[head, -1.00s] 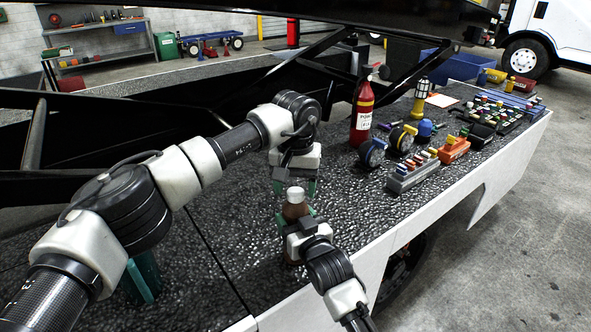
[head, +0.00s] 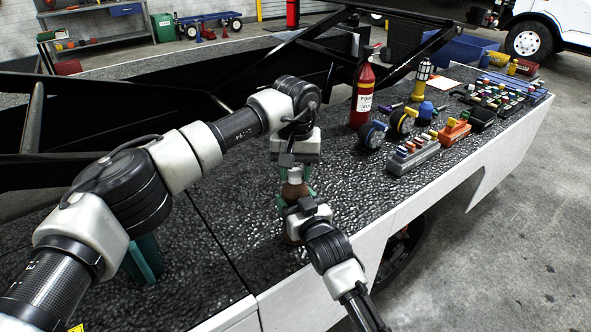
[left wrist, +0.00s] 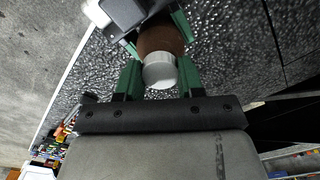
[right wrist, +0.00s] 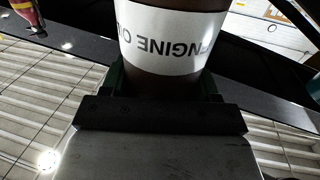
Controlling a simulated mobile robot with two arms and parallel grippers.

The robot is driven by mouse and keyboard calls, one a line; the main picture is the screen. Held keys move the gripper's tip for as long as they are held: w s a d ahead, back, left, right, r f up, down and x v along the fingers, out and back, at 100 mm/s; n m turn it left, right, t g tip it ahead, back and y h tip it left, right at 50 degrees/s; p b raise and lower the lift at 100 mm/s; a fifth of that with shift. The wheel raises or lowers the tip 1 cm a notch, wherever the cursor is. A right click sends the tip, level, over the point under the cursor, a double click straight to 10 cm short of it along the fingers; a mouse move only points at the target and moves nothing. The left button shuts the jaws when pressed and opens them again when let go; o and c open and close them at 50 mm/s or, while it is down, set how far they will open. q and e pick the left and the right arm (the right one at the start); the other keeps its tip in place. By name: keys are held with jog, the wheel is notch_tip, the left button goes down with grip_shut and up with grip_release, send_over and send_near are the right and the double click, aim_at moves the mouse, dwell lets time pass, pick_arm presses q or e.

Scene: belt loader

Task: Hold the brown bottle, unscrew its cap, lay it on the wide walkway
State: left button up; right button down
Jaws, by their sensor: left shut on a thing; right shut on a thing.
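The brown bottle (head: 293,191) stands upright over the dark textured walkway (head: 235,235). Its white "ENGINE OIL" label (right wrist: 165,38) fills the right wrist view. My right gripper (head: 303,207) is shut around the bottle's body from the front. The pale grey cap (left wrist: 160,73) is at the bottle's top. My left gripper (left wrist: 159,82) points down from above, its green fingers on either side of the cap, shut on it. Whether the cap is loose on the neck cannot be told.
A teal container (head: 143,258) is at the left, partly behind my left arm. The walkway's white side edge (head: 365,255) lies close by.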

pick_arm(q)
jog(key=n, duration=0.3)
jog(key=shift+n, duration=0.3)
jog(key=n, duration=1.1)
jog(key=shift+n, duration=0.3)
jog(key=n, duration=1.3)
jog(key=shift+r+n, duration=0.1)
jog(key=shift+n, duration=0.3)
jog(key=n, duration=1.1)
jog(key=shift+n, duration=0.4)
jog(key=n, duration=0.5)
jog(key=shift+n, duration=0.4)
jog(key=n, duration=0.6)
